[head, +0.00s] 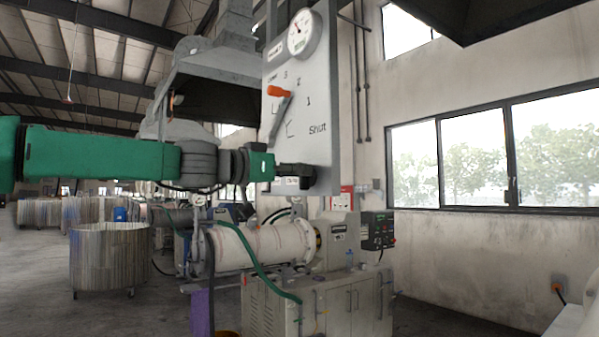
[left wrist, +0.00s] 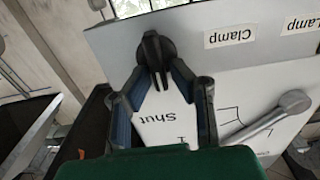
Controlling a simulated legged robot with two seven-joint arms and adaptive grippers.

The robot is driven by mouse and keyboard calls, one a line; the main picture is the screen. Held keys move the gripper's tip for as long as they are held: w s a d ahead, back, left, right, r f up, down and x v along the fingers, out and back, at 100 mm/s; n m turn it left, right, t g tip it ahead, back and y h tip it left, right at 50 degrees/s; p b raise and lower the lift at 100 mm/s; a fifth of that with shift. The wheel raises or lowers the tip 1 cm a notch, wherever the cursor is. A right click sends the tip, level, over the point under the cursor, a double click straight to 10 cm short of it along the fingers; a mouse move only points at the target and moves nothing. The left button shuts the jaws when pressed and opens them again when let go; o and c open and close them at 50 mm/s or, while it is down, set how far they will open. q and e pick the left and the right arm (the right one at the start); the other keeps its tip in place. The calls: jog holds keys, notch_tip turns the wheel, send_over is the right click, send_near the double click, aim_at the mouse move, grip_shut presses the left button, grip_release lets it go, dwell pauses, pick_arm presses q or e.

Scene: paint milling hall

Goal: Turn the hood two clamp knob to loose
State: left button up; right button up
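The black clamp knob (left wrist: 156,52) sits on the light grey panel (left wrist: 262,72), beside a label (left wrist: 229,36) reading "Clamp", upside down in the left wrist view. My left gripper (left wrist: 160,70) has its two fingers in from both sides, with the tips closed against the knob. In the head view the left gripper (head: 290,172) meets the lower part of the panel (head: 322,70). The knob's pointer cannot be read clearly, and fingers hide part of its sides. No hood number is readable. My right gripper is not in view.
The panel also carries an orange-tipped lever (head: 278,92) with a scale down to "Shut", and a round gauge (head: 300,32). A "Lamp" label (left wrist: 301,24) sits next to "Clamp". A milling machine (head: 260,245) stands below. A metal drum (head: 110,258) is at left.

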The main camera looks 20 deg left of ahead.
pick_arm(q)
jog(key=shift+a, duration=0.25)
grip_shut()
jog(key=shift+w+a+f+n+p, duration=0.15)
jog(key=shift+f+n+p, duration=0.05)
jog(key=shift+n, duration=2.8)
jog(key=shift+w+a+f+n+p, duration=0.15)
jog(key=shift+f+n+p, duration=0.1)
jog(key=shift+n, duration=2.75)
jog(key=shift+w+a+f+n+p, duration=0.15)
jog(key=shift+f+n+p, duration=0.05)
jog(key=shift+n, duration=2.8)
jog(key=shift+f, duration=0.1)
jog(key=o, duration=0.6)
grip_release()
jog(key=shift+w, duration=0.1)
jog(key=shift+a+f, duration=0.1)
